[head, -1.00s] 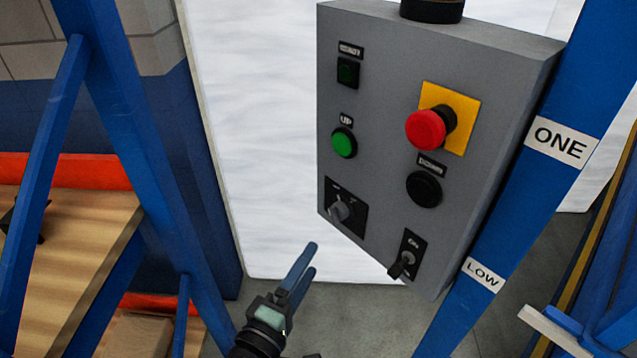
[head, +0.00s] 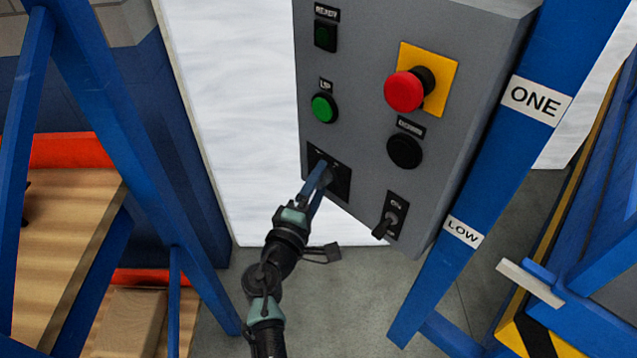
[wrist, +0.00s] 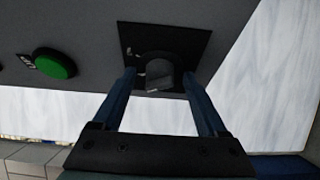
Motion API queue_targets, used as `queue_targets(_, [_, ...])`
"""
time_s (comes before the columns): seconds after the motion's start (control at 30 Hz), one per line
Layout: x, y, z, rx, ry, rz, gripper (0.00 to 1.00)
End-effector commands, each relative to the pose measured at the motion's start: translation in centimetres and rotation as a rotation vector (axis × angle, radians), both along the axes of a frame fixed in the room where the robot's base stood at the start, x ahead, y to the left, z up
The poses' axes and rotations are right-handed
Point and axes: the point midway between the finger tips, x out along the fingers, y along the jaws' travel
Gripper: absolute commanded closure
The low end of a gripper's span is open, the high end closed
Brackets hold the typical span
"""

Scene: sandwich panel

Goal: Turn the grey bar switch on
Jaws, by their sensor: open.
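The grey bar switch (wrist: 160,76) is a rotary knob on a black square plate (wrist: 190,45), low on the left of the grey control panel. In the head view the plate (head: 342,186) shows, but my fingers cover much of the knob. My gripper (head: 323,172) has reached the switch from below left. In the wrist view my gripper (wrist: 159,74) is open, with one blue finger on each side of the knob. A gap seems to show between the fingers and the knob; I cannot tell whether either touches.
The panel (head: 350,90) also carries a green button (head: 323,108), a red emergency button (head: 404,91) on yellow, a black button (head: 404,151) and a toggle switch (head: 390,218) right of my gripper. A blue post (head: 490,160) stands to the right.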

Motion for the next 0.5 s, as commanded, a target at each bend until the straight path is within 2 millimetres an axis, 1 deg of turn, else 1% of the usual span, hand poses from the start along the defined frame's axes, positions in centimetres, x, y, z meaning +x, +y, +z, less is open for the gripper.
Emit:
queue_targets(0.3, [0.25, -0.13, -0.02, 0.0, 0.001, 0.0, 0.25])
queue_targets(0.37, [0.24, -0.13, -0.02, 0.0, 0.001, 0.0, 0.34])
queue_targets(0.5, [0.23, -0.12, -0.02, 0.0, 0.001, 0.0, 0.59])
